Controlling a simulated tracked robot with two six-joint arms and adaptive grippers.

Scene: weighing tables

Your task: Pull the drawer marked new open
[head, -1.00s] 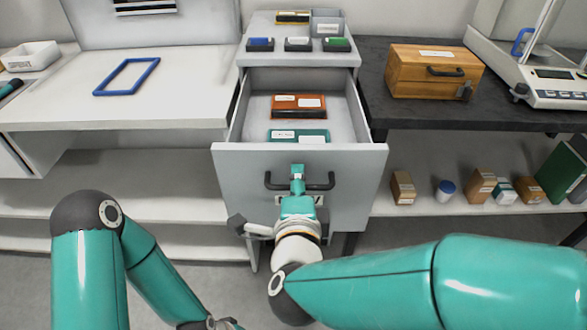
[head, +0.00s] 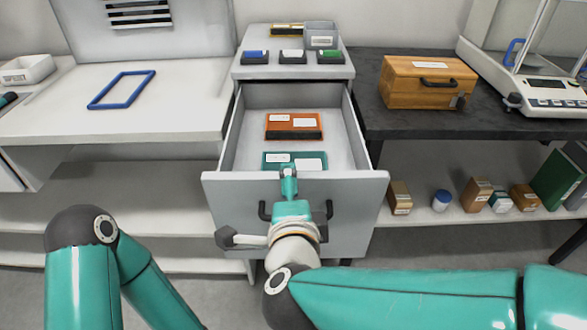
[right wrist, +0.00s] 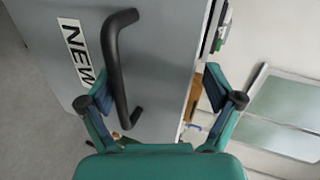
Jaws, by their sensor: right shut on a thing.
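The grey drawer (head: 349,205) stands well out of its cabinet in the head view. Its label "NEW" (right wrist: 76,52) shows in the right wrist view and is hidden behind my gripper in the head view. The dark bar handle (head: 329,211) is on its front and crosses the left part of the right wrist view (right wrist: 116,60). My right gripper (head: 289,178) is at the drawer front, shut on the handle; in the right wrist view its fingers (right wrist: 160,88) stand apart on either side of the picture. My left gripper is out of view.
The drawer holds an orange box (head: 293,121) and a teal box (head: 294,155). Small coloured items and a grey bin (head: 320,32) stand on the cabinet top. A wooden case (head: 428,82) and a balance (head: 548,92) are on the dark table. A blue frame (head: 121,90) lies left.

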